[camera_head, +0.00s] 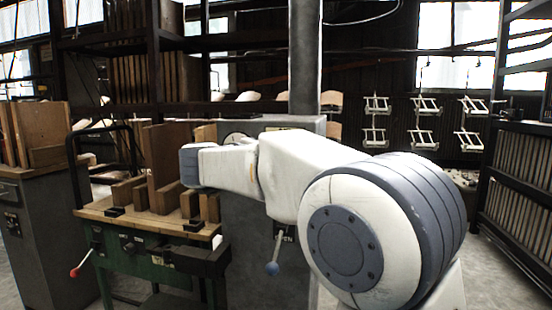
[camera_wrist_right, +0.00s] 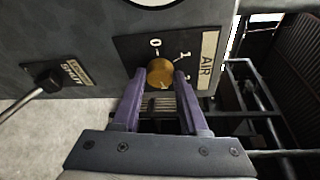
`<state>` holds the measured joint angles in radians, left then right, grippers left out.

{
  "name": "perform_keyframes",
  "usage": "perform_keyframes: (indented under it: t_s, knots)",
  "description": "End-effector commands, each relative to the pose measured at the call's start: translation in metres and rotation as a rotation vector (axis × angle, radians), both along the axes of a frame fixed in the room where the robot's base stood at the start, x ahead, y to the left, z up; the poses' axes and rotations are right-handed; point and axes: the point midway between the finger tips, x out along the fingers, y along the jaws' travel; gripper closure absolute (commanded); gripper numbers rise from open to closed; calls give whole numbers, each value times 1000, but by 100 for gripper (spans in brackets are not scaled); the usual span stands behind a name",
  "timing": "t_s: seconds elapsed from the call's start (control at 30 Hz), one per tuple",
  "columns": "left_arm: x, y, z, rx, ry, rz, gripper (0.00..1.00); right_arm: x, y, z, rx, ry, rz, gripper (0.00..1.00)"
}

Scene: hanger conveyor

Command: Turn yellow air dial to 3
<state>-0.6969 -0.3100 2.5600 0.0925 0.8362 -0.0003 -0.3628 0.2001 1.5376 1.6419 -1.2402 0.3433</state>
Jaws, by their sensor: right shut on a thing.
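The yellow air dial (camera_wrist_right: 160,72) sits on a dark plate (camera_wrist_right: 128,46) on the grey cabinet, in the right wrist view. The plate shows a 0, a 1 and part of another mark, beside a pale AIR label (camera_wrist_right: 208,56). My right gripper (camera_wrist_right: 159,77) has its purple fingers on both sides of the dial and is shut on it. The right finger hides part of the scale, and I cannot tell which number the dial points to. In the head view my right arm hides the dial and the gripper. My left gripper is in neither view.
A lever with a SHUT label (camera_wrist_right: 72,74) sticks out left of the dial. In the head view a blue-knobbed lever (camera_head: 272,268) hangs on the grey cabinet (camera_head: 245,225). A green wood-topped bench (camera_head: 150,226) stands left; white hangers (camera_head: 425,105) hang at the back.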

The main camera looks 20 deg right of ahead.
Motion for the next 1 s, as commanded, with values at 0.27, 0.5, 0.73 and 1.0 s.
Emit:
perform_keyframes:
  t_s: [0.27, 0.5, 0.73, 1.0]
  knots:
    - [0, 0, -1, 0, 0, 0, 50, 1, 1, 1, 176, -116, 7, 100]
    - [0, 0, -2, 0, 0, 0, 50, 0, 0, 1, 268, -179, 7, 100]
    - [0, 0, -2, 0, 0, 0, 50, 0, 0, 2, 305, -203, 7, 100]
    - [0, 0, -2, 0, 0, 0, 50, 1, 0, 2, 311, -207, 7, 100]
